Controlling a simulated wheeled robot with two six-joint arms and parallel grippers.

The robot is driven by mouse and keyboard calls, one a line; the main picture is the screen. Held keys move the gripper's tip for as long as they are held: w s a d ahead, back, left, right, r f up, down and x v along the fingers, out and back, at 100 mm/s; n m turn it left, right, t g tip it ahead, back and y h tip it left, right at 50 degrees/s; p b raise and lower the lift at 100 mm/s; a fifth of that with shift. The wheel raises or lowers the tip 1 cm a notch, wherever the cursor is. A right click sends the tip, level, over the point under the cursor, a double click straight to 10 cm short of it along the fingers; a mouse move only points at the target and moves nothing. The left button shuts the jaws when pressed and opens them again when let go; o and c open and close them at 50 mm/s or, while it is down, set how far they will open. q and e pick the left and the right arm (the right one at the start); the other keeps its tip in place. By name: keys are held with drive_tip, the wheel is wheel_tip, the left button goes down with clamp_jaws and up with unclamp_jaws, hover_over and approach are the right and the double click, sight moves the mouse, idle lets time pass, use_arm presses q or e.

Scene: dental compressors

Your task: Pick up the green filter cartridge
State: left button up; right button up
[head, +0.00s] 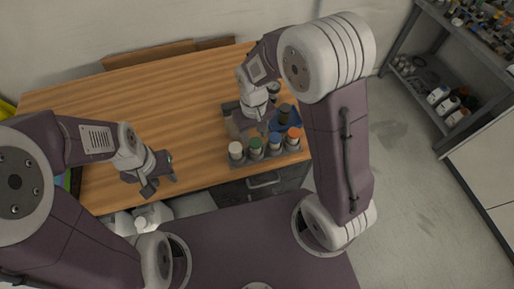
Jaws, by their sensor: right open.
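The green filter cartridge (256,147) stands upright in a grey rack (245,162) near the front edge of the wooden table. A white-topped cartridge (236,150) is on its left, and a blue-topped one (275,142) and an orange-topped one (293,135) are on its right. My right gripper (253,130) is open above the rack, just behind the green cartridge and pointing down. From this view I cannot tell its height or whether it touches anything. My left gripper (161,180) is apart from the rack, over the table's left part, with its fingers spread and empty.
The wooden table (200,90) is clear behind and left of the rack. More dark and blue items (285,113) stand behind the front row, partly hidden by my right arm. A grey shelf (440,60) with bottles stands at right.

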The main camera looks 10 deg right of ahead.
sight(255, 142)
drive_tip(key=shift+f, duration=0.4)
drive_tip(key=f, duration=0.4)
drive_tip(key=shift+s+d, duration=0.1)
drive_tip(key=shift+s, duration=0.15)
drive_tip(key=shift+w+f, duration=0.1)
drive_tip(key=shift+f, duration=0.4)
clamp_jaws()
